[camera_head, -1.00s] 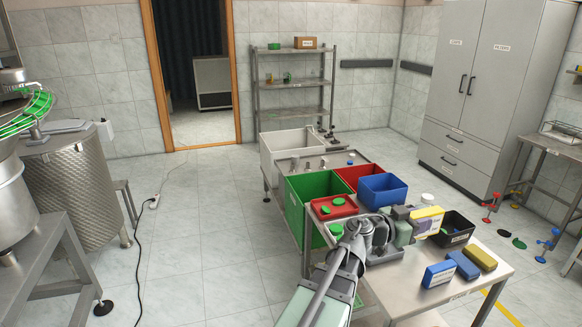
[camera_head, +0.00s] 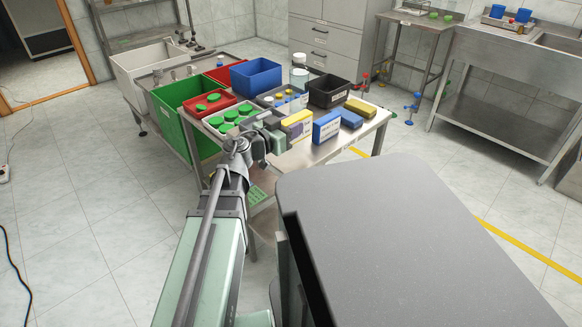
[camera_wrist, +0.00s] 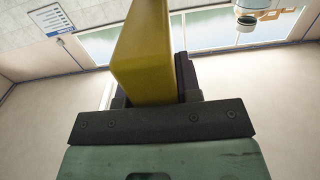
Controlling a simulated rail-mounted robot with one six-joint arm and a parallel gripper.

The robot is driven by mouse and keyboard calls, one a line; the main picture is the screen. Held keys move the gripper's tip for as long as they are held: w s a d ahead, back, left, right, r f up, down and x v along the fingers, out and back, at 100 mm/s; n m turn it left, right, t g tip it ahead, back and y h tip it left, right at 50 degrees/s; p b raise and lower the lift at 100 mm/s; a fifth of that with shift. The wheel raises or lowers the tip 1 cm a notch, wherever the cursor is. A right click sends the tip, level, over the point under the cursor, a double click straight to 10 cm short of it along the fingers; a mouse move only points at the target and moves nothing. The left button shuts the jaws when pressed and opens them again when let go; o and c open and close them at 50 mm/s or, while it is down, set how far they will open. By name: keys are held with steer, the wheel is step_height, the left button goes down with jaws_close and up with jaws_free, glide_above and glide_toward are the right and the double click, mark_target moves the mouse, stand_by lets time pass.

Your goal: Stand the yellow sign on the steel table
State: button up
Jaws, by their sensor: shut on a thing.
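The yellow sign (camera_head: 297,124) is a small yellow block with a white, printed face. It is in my gripper (camera_head: 277,135) at the front edge of the steel table (camera_head: 320,154) that carries the bins. In the wrist view the yellow sign (camera_wrist: 149,55) rises as a plain yellow slab between the dark jaws of my gripper (camera_wrist: 155,88), which is shut on it. I cannot tell whether the sign's underside touches the tabletop.
A blue labelled box (camera_head: 327,127) stands just right of the sign, with a blue block (camera_head: 349,118) and a yellow block (camera_head: 361,107) beyond. A black bin (camera_head: 329,92) and blue bin (camera_head: 256,75) stand behind. Another steel table (camera_head: 500,112) at right has a bare lower shelf.

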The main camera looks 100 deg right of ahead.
steer(key=shift+f+b, duration=2.25)
steer(key=shift+f, duration=0.95)
steer(key=o, duration=1)
steer(key=shift+r, duration=0.1)
steer(key=shift+c, duration=0.2)
steer(key=shift+w, duration=0.1)
